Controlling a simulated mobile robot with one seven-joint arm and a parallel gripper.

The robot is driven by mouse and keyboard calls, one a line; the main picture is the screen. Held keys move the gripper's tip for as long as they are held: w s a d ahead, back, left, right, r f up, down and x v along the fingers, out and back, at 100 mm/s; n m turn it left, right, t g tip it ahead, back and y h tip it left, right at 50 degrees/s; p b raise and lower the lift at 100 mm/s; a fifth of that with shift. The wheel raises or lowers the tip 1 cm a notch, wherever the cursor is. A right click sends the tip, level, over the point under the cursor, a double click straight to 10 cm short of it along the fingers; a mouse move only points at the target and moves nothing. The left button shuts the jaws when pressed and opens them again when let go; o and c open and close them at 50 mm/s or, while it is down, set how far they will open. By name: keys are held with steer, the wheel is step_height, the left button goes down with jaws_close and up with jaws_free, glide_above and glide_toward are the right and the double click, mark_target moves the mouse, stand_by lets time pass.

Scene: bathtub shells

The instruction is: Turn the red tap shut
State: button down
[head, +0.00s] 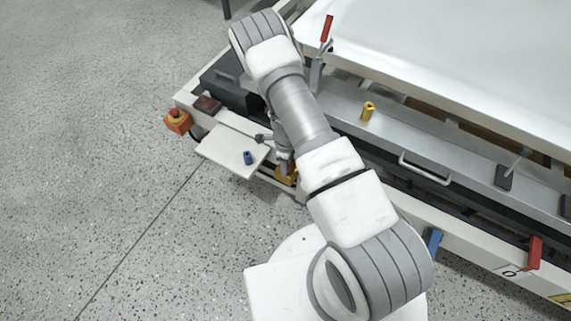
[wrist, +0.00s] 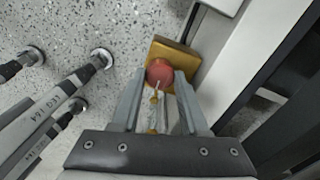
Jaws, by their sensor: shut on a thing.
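In the wrist view a round red knob (wrist: 159,72) sits in front of a yellow plate (wrist: 174,57). My gripper (wrist: 160,80) has one finger on each side of the knob and is shut on it. A pale piece with yellow spots shows between the fingers below the knob. In the head view my gripper (head: 286,166) is low at the near left corner of the machine, beside a yellow part (head: 286,177); my arm hides the knob there. A red lever (head: 535,252) hangs on the front rail at the right. I cannot tell which red part is the tap.
A blue lever (head: 434,241) hangs left of the red lever. A white shelf (head: 220,151) with a small blue piece (head: 248,158) and an orange box with a red button (head: 176,120) are left of my gripper. A yellow cylinder (head: 368,111) stands on the frame. Floor at left is clear.

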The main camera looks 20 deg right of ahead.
steer(key=n+b, duration=0.1)
steer(key=n, duration=0.3)
steer(key=shift+n, duration=0.3)
steer(key=n+b, duration=0.1)
steer(key=n, duration=0.3)
steer(key=n+b, duration=0.1)
steer(key=n, duration=0.3)
steer(key=shift+n, duration=0.4)
steer(key=shift+n+b, duration=0.3)
steer(key=shift+n, duration=1.6)
steer(key=shift+c, duration=2.1)
jaws_free()
